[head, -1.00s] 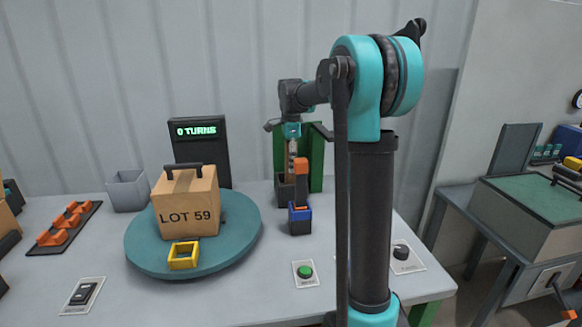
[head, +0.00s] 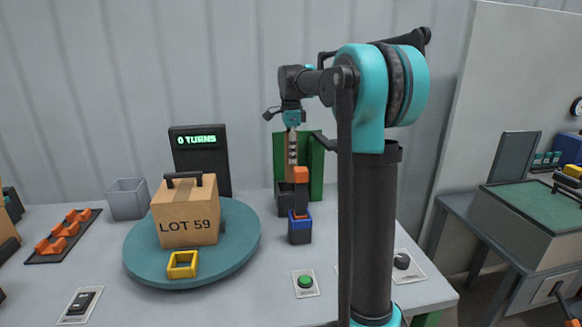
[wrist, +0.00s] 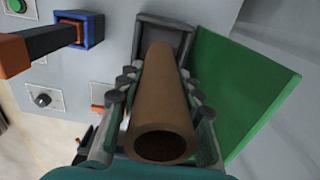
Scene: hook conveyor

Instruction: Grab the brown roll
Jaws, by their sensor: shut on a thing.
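The brown roll (wrist: 160,105) is a hollow tube. In the wrist view it points away from the camera, its open end nearest. My gripper (wrist: 160,82) is shut on it, with one finger on each side. In the head view my gripper (head: 291,150) holds the roll upright, partly hidden by the fingers. The roll's lower end is over or just inside a dark grey square holder (head: 284,203), also visible in the wrist view (wrist: 178,32). I cannot tell whether it is clear of the rim.
A green panel (head: 316,165) stands right behind the holder. Close by, a blue-rimmed box (head: 299,230) holds an orange-topped dark stick (head: 301,176). A turntable (head: 145,262) with a carton (head: 190,210) and yellow frame (head: 182,265) is to the left. A green button (head: 305,281) is in front.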

